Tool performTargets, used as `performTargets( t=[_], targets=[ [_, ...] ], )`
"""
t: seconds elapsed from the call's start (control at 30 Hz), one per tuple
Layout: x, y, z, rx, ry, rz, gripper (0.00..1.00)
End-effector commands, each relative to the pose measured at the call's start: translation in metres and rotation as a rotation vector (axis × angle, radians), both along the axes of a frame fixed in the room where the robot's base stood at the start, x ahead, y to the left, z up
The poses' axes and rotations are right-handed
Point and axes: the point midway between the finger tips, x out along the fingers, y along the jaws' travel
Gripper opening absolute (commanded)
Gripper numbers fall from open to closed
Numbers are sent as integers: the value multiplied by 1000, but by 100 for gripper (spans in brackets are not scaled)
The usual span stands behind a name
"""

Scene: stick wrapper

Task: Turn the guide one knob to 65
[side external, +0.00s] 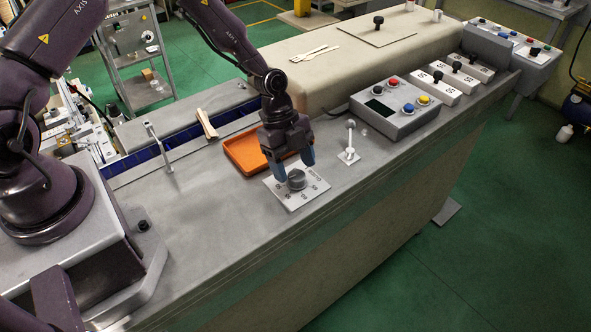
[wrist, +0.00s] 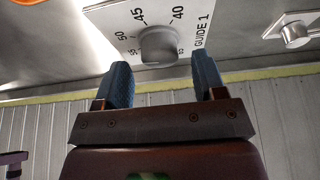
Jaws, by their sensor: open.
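The guide one knob (side external: 296,179) is a grey round knob on a white dial plate (side external: 283,191) lying on the grey bench top. In the wrist view the knob (wrist: 159,44) sits beside the printed numbers 40, 45, 50 and 55, and the plate (wrist: 112,32) reads "GUIDE 1". A number at the knob's right is partly hidden. My gripper (side external: 290,163) is open above the plate, its blue fingers pointing down near the knob. In the wrist view my gripper's fingertips (wrist: 164,68) are apart, one on each side just short of the knob. Contact is not visible.
An orange tray (side external: 240,154) lies behind the dial plate. A small white lever post (side external: 349,143) stands to its right, and a control box (side external: 396,107) with coloured buttons is farther right. The bench's front edge (side external: 305,212) is close. Bare bench lies left of the plate.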

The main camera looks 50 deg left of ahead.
Motion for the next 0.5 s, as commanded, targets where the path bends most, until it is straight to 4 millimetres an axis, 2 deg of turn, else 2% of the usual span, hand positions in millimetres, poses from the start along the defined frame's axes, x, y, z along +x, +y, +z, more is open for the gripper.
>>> performTargets(
  t=[0.2,0.47,0.5],
  targets=[
    [0,-7,-16,0,-1,1,64],
    [0,-7,-18,1,-1,1,64],
    [0,-7,-17,1,-1,1,62]
  ],
)
